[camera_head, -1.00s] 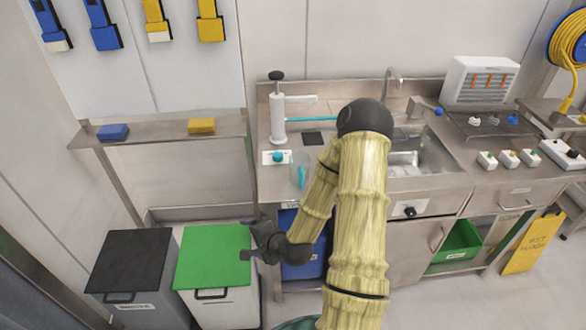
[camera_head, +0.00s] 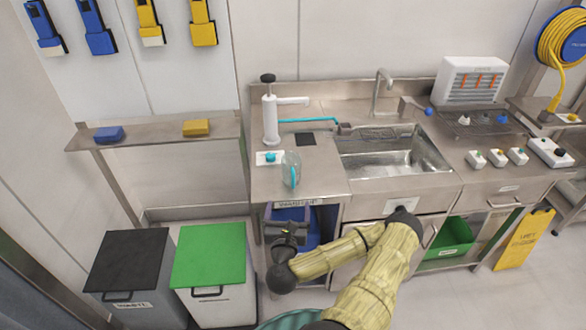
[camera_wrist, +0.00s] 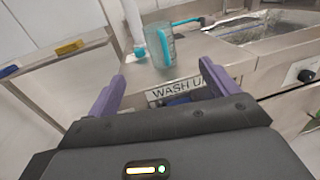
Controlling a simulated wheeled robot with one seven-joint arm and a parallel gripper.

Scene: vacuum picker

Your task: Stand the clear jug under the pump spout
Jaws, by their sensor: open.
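The clear jug (camera_head: 290,170) with a turquoise handle stands upright on the steel counter near its front left edge. In the wrist view the jug (camera_wrist: 158,47) shows beyond and between my fingers, with its handle facing me. The white pump (camera_head: 270,118) with a black knob stands behind the jug, and its spout (camera_head: 294,101) points right. A black square pad (camera_head: 305,139) lies on the counter below and right of the spout. My gripper (camera_head: 290,227) is open and empty in front of the counter, below the jug and apart from it. Its purple fingers (camera_wrist: 163,85) show in the wrist view.
A small white block with a turquoise knob (camera_head: 270,157) sits left of the jug. The sink (camera_head: 390,155) is to the right. A wall shelf (camera_head: 155,136) holds a blue and a yellow block. Black (camera_head: 126,260) and green-lidded (camera_head: 210,255) bins stand on the floor at left.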

